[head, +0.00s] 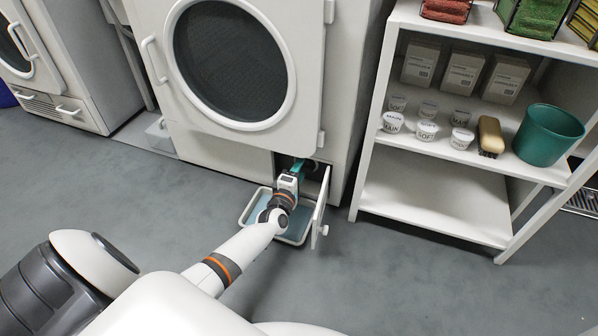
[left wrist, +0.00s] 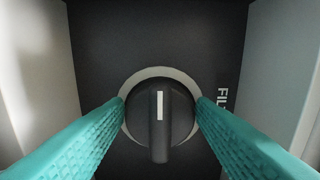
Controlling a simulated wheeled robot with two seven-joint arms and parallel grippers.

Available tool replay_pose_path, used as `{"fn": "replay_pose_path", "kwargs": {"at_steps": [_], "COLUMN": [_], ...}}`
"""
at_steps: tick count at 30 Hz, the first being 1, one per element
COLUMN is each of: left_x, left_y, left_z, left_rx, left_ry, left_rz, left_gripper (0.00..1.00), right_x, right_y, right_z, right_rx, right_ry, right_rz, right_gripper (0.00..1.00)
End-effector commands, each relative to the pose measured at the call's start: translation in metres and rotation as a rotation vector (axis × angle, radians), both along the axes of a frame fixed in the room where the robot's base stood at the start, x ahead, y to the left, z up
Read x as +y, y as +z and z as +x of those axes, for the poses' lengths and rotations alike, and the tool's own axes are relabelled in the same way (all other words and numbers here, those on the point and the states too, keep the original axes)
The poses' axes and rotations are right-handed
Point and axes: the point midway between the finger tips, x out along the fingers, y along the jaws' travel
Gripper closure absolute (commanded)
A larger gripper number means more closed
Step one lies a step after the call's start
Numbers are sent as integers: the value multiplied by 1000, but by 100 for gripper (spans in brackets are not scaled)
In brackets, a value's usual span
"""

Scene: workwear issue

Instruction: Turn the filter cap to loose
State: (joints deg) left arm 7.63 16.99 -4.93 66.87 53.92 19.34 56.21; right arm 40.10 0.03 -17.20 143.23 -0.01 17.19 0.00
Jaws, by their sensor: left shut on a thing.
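The filter cap (left wrist: 160,118) is a round dark knob with a white mark, set in a pale ring on a dark panel. In the left wrist view its white mark points straight up in the picture. My left gripper's teal fingers (left wrist: 160,125) are on both sides of the cap and closed on it. In the head view my left gripper (head: 297,168) reaches into the open filter compartment at the bottom of the washing machine (head: 150,95); the cap is hidden there. Part of the lettering beside the cap reads "FIL". My right gripper is not in view.
The small compartment door (head: 321,205) stands open just right of my gripper. A shallow tray (head: 248,208) lies on the floor under my wrist. A white shelf (head: 435,205) with tubs, boxes, a brush and a green bucket (head: 548,136) stands at right. The floor in front is clear.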

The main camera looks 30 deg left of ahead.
Motion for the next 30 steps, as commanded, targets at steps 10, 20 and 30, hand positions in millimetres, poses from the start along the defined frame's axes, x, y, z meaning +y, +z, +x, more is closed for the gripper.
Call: {"fn": "replay_pose_path", "kwargs": {"at_steps": [10, 20, 30], "left_x": [0, 0, -3], "left_y": [-1, -1, 3], "left_z": [-1, 0, -15], "left_rx": [0, 0, 1], "left_ry": [0, 1, 0], "left_rz": [-11, -10, -8], "left_gripper": [72, 28, 28], "right_x": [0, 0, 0], "right_y": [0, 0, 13], "right_z": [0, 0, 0], "right_rx": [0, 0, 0], "right_ry": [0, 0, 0], "right_rz": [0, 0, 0], "right_gripper": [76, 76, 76]}}
